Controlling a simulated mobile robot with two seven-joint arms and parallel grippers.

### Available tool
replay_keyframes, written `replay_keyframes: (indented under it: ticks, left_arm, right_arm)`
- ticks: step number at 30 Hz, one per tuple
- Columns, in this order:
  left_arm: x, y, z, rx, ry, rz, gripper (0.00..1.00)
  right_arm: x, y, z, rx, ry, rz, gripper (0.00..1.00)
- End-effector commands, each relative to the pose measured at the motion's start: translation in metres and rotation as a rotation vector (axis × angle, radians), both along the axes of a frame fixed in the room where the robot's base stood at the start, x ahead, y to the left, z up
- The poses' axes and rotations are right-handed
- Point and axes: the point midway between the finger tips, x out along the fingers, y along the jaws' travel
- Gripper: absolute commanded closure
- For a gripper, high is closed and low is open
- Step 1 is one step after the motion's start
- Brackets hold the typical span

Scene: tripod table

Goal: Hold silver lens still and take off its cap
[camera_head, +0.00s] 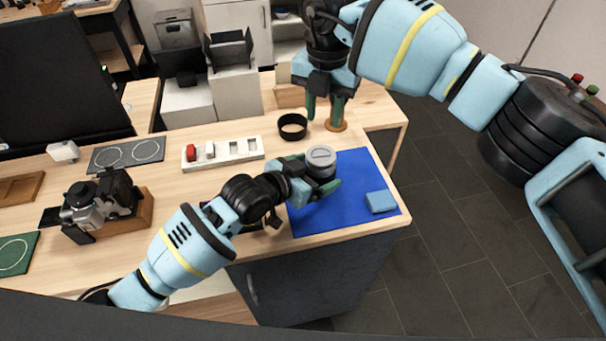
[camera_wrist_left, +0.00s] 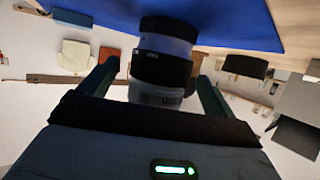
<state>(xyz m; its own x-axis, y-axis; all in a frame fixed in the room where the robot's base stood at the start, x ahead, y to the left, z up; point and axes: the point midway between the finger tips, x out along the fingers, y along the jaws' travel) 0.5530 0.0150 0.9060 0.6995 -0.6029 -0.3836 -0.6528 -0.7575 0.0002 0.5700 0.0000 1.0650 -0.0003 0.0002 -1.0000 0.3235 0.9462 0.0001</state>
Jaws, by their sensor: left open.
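The silver lens (camera_head: 320,165) stands upright on the blue mat (camera_head: 345,212), its round grey cap (camera_head: 320,154) on top. My left gripper (camera_head: 311,174) is open, with one finger on either side of the lens. In the left wrist view the lens (camera_wrist_left: 163,55) appears upside down between the two fingers (camera_wrist_left: 154,88), with gaps visible on both sides. My right gripper (camera_head: 324,112) is open and empty, pointing down behind the lens, apart from it and the cap.
A black ring (camera_head: 292,126) and a round wooden piece (camera_head: 336,126) are behind the mat. A folded blue cloth (camera_head: 381,201) lies on the mat's right part. A white slotted tray (camera_head: 222,153) and a camera on a wooden block (camera_head: 140,219) stand to the left.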

Motion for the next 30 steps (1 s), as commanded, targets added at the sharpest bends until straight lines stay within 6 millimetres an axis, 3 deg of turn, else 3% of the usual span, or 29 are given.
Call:
replay_keyframes:
  ticks: [6,17,30]
  left_arm:
    - [0.013,-0.011,-0.006,-0.001,-0.001,0.000,0.10]
    - [0.015,-0.013,-0.008,-0.001,-0.001,0.000,0.10]
    - [0.015,-0.013,-0.008,-0.001,-0.001,0.000,0.65]
  right_arm:
    - [0.000,0.000,0.000,0.000,0.000,0.000,0.64]
    - [0.000,0.000,0.000,0.000,0.000,0.000,0.64]
    - [0.000,0.000,0.000,0.000,0.000,0.000,0.64]
